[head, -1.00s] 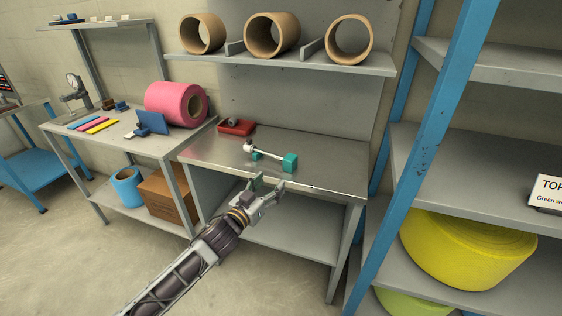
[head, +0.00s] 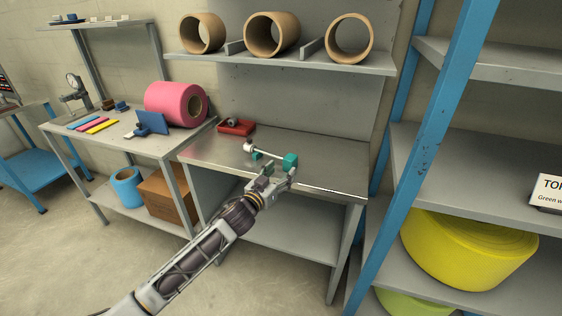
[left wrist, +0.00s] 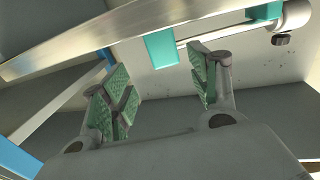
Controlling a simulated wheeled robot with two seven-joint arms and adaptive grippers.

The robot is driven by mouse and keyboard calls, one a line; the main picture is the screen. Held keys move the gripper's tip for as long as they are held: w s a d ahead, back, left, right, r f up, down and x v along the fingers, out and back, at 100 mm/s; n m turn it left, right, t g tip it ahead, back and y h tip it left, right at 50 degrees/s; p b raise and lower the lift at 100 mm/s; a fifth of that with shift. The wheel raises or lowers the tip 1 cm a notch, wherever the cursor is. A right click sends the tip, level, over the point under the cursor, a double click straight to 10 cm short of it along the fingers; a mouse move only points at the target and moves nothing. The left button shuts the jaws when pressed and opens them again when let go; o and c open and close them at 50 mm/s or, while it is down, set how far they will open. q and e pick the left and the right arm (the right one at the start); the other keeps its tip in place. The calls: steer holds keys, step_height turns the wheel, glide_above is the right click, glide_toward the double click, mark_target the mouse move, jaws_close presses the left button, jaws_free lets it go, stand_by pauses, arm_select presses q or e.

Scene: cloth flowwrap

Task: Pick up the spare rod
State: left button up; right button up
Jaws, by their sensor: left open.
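The spare rod (head: 266,153) is a thin pale rod with a white knob at its left end. It lies across teal supports (head: 290,160) on the metal table (head: 215,158). My left gripper (head: 279,172) is open and empty, at the table's front edge, just in front of the rod. In the left wrist view, the rod (left wrist: 222,34) and a teal support (left wrist: 162,47) show beyond my open fingers (left wrist: 158,80), apart from them. My fingers hide part of the near support in the head view. My right gripper is not in view.
A red tray (head: 236,128) with a small dark item sits at the table's back left. A shelf (head: 300,62) with cardboard tubes (head: 272,35) hangs above. A blue post (head: 430,140) stands to the right. The table's right part is clear.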

mark_target(287, 162)
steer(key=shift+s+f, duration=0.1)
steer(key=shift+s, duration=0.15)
arm_select(q)
steer(key=shift+w, duration=0.15)
steer(key=shift+w+d+r, duration=0.2)
steer(key=shift+w+d, duration=0.05)
steer(key=shift+w, duration=0.4)
steer(key=shift+x, duration=1.8)
steer(key=shift+w+a, duration=0.1)
steer(key=shift+a, duration=0.1)
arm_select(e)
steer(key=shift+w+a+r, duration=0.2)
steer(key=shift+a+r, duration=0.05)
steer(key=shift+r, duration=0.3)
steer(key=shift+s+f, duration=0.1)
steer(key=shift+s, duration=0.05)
